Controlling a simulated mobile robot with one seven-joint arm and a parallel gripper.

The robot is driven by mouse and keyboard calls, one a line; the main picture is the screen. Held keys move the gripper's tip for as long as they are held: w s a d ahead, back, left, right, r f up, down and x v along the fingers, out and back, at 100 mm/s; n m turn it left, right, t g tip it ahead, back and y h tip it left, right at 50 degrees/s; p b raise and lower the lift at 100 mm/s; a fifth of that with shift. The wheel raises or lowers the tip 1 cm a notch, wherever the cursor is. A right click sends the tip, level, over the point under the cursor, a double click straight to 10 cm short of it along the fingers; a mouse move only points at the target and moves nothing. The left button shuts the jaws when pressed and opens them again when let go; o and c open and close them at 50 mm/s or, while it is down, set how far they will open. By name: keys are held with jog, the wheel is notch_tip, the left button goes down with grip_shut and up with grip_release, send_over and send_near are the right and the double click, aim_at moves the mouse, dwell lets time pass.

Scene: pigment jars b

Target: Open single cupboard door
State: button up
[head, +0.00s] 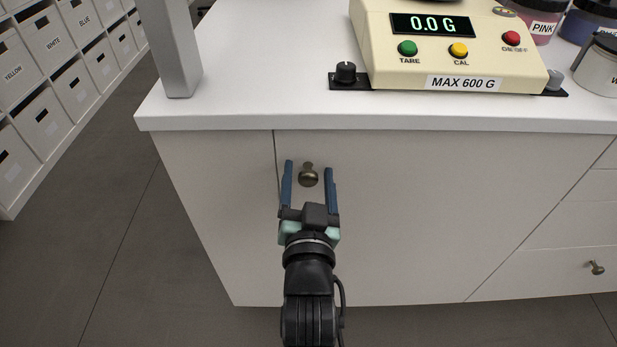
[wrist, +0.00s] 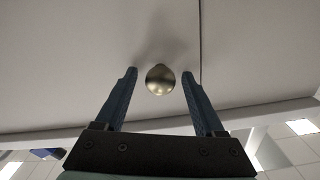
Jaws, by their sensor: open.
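The cupboard door (head: 400,215) is a pale flat panel under the white counter, and it is shut. Its left edge is a thin dark seam, just left of my gripper. A round brass knob (head: 308,176) sits near the door's upper left corner. My gripper (head: 309,172) is open, with its two blue fingers on either side of the knob. In the wrist view the knob (wrist: 160,79) lies between and slightly beyond the fingertips (wrist: 159,72), with a gap on each side. I see no finger touching it.
The white counter (head: 250,70) overhangs the door and carries a cream scale (head: 455,50) reading 0.0 G and several jars. A grey post (head: 178,50) stands at its left. Drawers (head: 570,220) with a knob are right. Labelled boxes (head: 45,75) line the left; the floor between is clear.

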jog(key=shift+w, duration=0.1)
grip_shut()
dwell(0.4)
dwell(1.0)
